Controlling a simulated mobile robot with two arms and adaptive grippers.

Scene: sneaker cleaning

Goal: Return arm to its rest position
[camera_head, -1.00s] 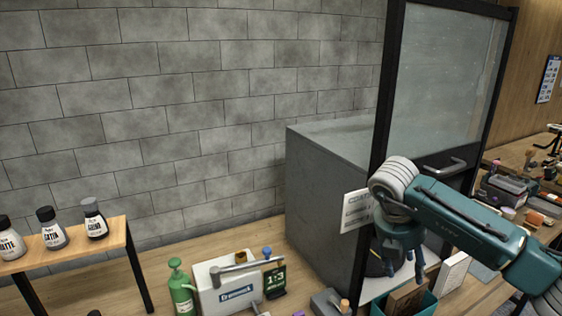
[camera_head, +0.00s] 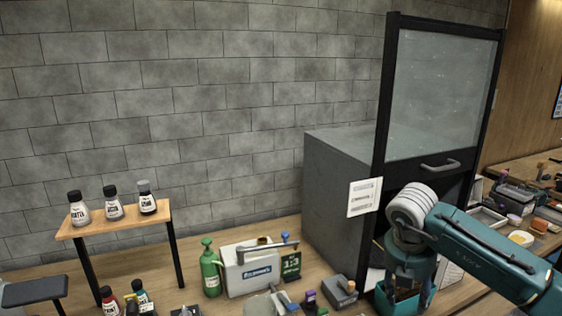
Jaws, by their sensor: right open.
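My right arm comes in from the right edge, teal with a light grey wrist joint. My right gripper (camera_head: 405,296) points down in front of the grey cabinet, at the lower right. It is open, and I see nothing held in it. The gripper overlaps a teal bin (camera_head: 383,303) in the picture; I cannot tell whether they touch. My left gripper is not in view.
The grey cabinet (camera_head: 335,190) has a glass door (camera_head: 445,90) with a handle (camera_head: 440,166). A wooden shelf (camera_head: 115,225) carries bottles. A green spray bottle (camera_head: 211,270) and a white box (camera_head: 250,268) stand on the wooden bench. Several small items crowd its front.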

